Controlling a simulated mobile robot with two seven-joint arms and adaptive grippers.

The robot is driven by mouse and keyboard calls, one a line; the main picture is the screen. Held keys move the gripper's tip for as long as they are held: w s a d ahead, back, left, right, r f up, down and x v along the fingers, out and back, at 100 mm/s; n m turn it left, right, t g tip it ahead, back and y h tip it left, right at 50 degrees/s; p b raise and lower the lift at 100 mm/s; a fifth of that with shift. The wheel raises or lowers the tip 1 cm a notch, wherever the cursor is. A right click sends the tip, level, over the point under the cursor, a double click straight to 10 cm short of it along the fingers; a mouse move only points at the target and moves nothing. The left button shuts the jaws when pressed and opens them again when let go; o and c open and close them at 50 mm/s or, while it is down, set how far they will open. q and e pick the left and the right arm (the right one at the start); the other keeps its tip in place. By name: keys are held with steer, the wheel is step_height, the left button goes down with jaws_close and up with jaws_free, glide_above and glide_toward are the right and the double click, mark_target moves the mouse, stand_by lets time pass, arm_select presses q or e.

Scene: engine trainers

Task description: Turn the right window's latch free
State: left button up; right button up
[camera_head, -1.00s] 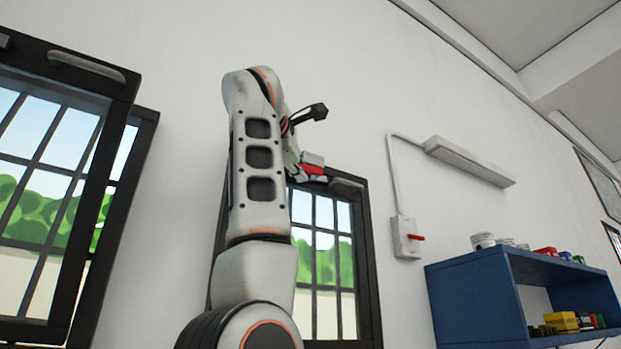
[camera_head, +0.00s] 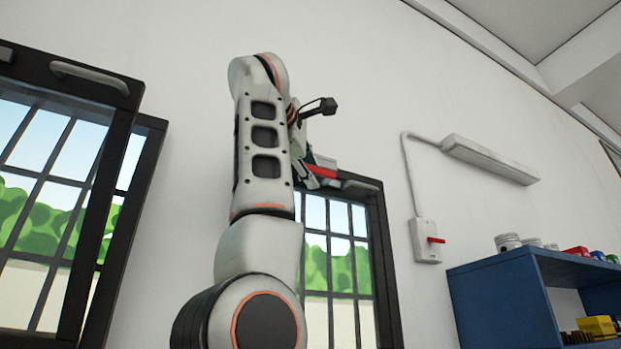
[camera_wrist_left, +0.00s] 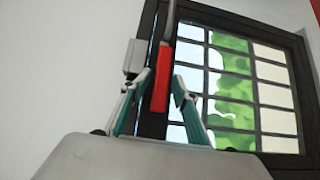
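The right window (camera_head: 385,265) has a dark frame with bars, partly hidden behind my left arm. Its latch has a red handle (camera_head: 322,172) at the upper part of the frame. In the wrist view the red handle (camera_wrist_left: 160,80) points down between the fingers of my left gripper (camera_wrist_left: 164,78). The teal-sided fingers stand apart, one on each side of it, with narrow gaps near the tips. In the head view my left gripper (camera_head: 312,168) is at the handle, mostly hidden by my arm. My right gripper is not in view.
Another barred window (camera_head: 85,190) stands at the left, its dark sash in front of its frame. Right of the right window are a wall switch with a red lever (camera_head: 426,240) and a light fitting (camera_head: 490,158). A blue shelf (camera_head: 500,300) with small items is at lower right.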

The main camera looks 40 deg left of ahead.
arm_select(q)
steer(key=shift+s, duration=0.15)
steer(key=v, duration=0.7)
steer(key=shift+s+d, duration=0.2)
steer(key=shift+s, duration=0.15)
stand_by(0.3)
